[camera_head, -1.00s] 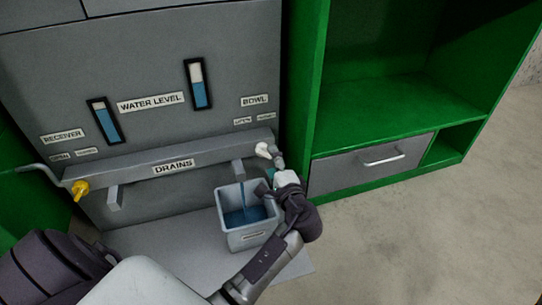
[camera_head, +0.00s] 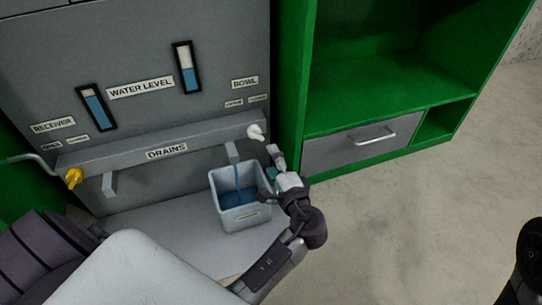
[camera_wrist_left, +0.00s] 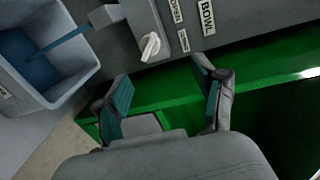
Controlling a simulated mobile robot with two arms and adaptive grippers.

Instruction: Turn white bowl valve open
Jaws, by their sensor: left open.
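The white bowl valve (camera_head: 256,132) is a small knob at the right end of the drains ledge, below the BOWL label (camera_head: 245,83). It also shows in the left wrist view (camera_wrist_left: 150,46), its handle slanted relative to the panel. My left gripper (camera_head: 275,165) is open and empty, just below and right of the valve and apart from it. In the left wrist view its two fingers (camera_wrist_left: 162,75) are spread, with the valve beyond them. Blue water runs from the right spout (camera_head: 232,152) into the grey bin (camera_head: 241,217).
A yellow valve (camera_head: 74,178) sits at the ledge's left end, under the RECEIVER label (camera_head: 53,126). Two gauges show blue water, one on the left (camera_head: 97,107) and one on the right (camera_head: 187,68). A green cabinet (camera_head: 390,105) with a grey drawer (camera_head: 348,148) stands close on the right.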

